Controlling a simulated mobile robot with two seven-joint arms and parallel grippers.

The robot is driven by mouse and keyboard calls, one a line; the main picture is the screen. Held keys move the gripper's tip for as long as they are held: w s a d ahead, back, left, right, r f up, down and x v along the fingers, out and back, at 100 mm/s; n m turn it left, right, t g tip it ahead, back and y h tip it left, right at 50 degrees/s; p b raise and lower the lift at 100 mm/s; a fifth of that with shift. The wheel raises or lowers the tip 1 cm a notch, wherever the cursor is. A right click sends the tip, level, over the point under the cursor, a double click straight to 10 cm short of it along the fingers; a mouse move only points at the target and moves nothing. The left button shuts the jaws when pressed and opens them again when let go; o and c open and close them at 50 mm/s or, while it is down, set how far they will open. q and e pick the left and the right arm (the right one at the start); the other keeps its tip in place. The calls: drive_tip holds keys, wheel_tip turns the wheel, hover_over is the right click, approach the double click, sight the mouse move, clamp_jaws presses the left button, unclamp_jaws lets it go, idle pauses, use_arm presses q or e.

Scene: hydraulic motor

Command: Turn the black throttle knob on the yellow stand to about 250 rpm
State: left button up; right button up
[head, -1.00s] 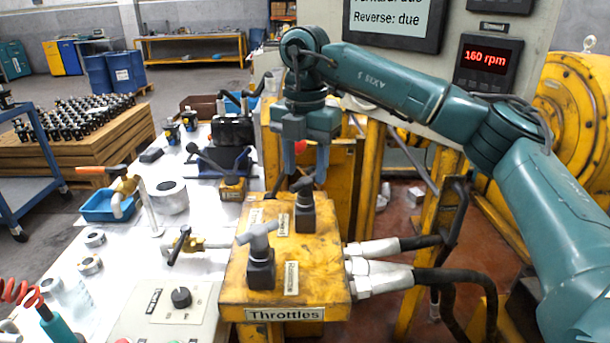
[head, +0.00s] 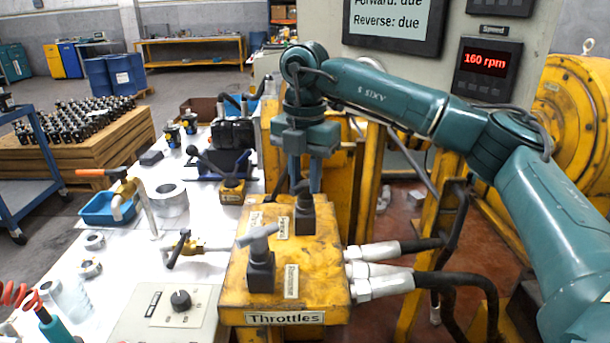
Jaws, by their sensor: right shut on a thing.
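The yellow throttle stand (head: 240,296) is at the lower middle, with a "Throttles" label on its front. The black throttle knob (head: 305,218) stands upright at its far side. A grey T-handled throttle (head: 260,262) stands nearer the front left. My right gripper (head: 304,187) points down over the black knob and is shut on its top, one finger on each side. The grip's exact contact is small and partly hidden. The speed display (head: 486,59) reads 160 rpm in red. My left gripper is not in view.
Hoses with metal fittings (head: 380,288) leave the stand's right side. A grey control box (head: 150,318) with a dial lies at the front left. The white table (head: 125,262) left of the stand holds a blue tray (head: 100,210), rings and valves.

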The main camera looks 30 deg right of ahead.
drive_tip(key=shift+n, duration=0.4)
drive_tip(key=shift+c, duration=0.4)
drive_tip(key=shift+r+n+p, duration=0.1)
drive_tip(key=shift+n+p, duration=0.2)
drive_tip(key=shift+p, duration=0.05)
drive_tip(key=shift+n+p, duration=0.3)
drive_tip(key=shift+n, duration=0.4)
drive_tip(key=n+p, duration=0.1)
drive_tip(key=n, duration=0.3)
drive_tip(key=shift+n+p, duration=0.3)
drive_tip(key=n, duration=0.2)
drive_tip(key=shift+n+p, duration=0.3)
drive_tip(key=shift+p, duration=0.05)
drive_tip(key=n, duration=0.3)
drive_tip(key=shift+p, duration=0.35)
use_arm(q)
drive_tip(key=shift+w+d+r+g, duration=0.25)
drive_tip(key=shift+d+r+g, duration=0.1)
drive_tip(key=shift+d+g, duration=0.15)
use_arm(e)
drive_tip(key=shift+n, duration=0.9)
